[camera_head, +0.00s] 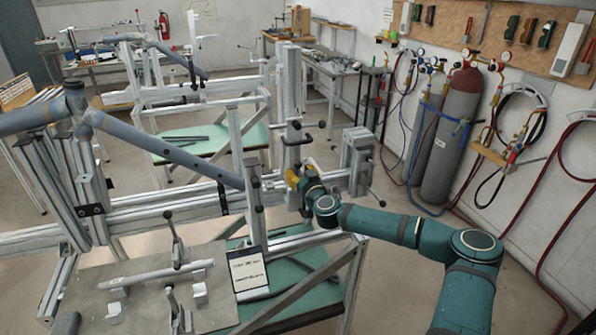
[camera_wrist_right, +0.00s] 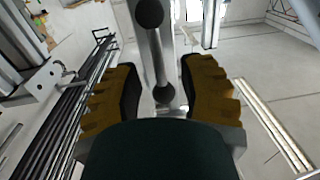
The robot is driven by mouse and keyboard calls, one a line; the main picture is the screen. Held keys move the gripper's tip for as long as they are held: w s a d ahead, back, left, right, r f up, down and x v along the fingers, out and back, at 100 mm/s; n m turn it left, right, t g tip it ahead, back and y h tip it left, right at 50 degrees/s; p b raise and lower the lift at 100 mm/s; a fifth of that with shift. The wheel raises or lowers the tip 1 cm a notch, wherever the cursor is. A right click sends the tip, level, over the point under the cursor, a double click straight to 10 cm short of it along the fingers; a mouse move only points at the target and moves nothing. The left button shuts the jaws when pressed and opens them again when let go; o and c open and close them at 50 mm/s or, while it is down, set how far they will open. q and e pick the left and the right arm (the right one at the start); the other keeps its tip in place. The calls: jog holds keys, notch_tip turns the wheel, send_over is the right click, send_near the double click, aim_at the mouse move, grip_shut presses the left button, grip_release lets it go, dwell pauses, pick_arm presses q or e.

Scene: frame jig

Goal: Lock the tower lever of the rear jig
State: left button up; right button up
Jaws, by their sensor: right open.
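My right gripper (camera_head: 296,178) is at the upright metal tower (camera_head: 291,150) of the near jig, its yellow-brown fingers close to the post. In the right wrist view the gripper (camera_wrist_right: 160,78) is open. A grey bar with black round knobs (camera_wrist_right: 149,13) runs between its two fingers; I cannot tell whether they touch it. A lever with black knobs (camera_head: 308,125) shows at the tower's upper part in the head view. Part of the tower is hidden behind the gripper. My left gripper is not in view.
A grey tube frame (camera_head: 160,150) lies across the jig left of the tower. A metal clamp block (camera_head: 357,160) stands just right of the gripper. A plate with a small fixture (camera_head: 150,290) and a sign (camera_head: 248,272) are in front. Gas cylinders (camera_head: 452,135) stand by the wall.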

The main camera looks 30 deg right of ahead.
jog(key=shift+w+d, duration=0.1)
jog(key=shift+w, duration=0.65)
grip_shut()
